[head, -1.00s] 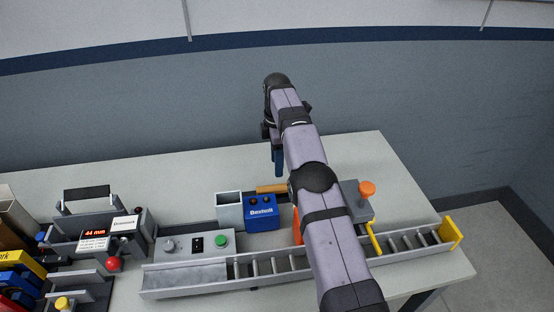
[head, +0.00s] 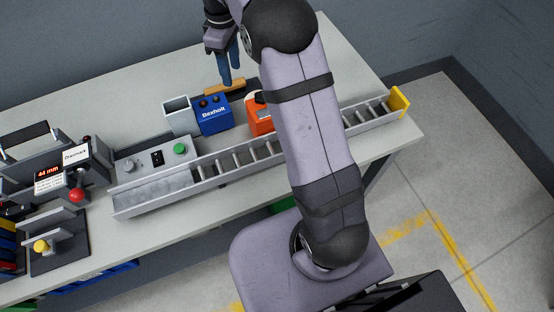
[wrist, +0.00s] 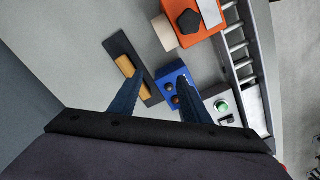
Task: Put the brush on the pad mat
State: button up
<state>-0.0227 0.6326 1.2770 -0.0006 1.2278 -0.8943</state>
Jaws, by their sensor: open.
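The brush (head: 224,88), a tan wooden bar with a long dark strip along it, lies on the bench behind the blue box. In the wrist view the brush (wrist: 126,66) lies slanted, left of centre, with the left finger overlapping its near part. I cannot tell whether the dark strip is part of the brush or a separate piece under it. My gripper (head: 232,80) is open, pointing down at the brush. In the wrist view my gripper (wrist: 160,77) has nothing between its fingertips. I cannot make out a pad mat in either view.
A blue box (head: 214,119), a grey open bin (head: 177,113) and an orange device (head: 258,116) stand close to the brush. A roller conveyor (head: 215,171) and a control box (head: 157,158) lie in front. The bench behind is clear.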

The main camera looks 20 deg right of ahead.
jog(key=s+f+m, duration=0.2)
jog(key=s+m, duration=0.1)
jog(key=s, duration=0.6)
jog(key=s+f+m, duration=0.1)
jog(key=s+m, duration=0.3)
jog(key=s, duration=0.5)
jog(key=s+d+f+m, duration=0.1)
jog(key=s+f+m, duration=0.1)
jog(key=s, duration=0.8)
jog(key=shift+f+m, duration=0.35)
jog(key=shift+m, duration=0.45)
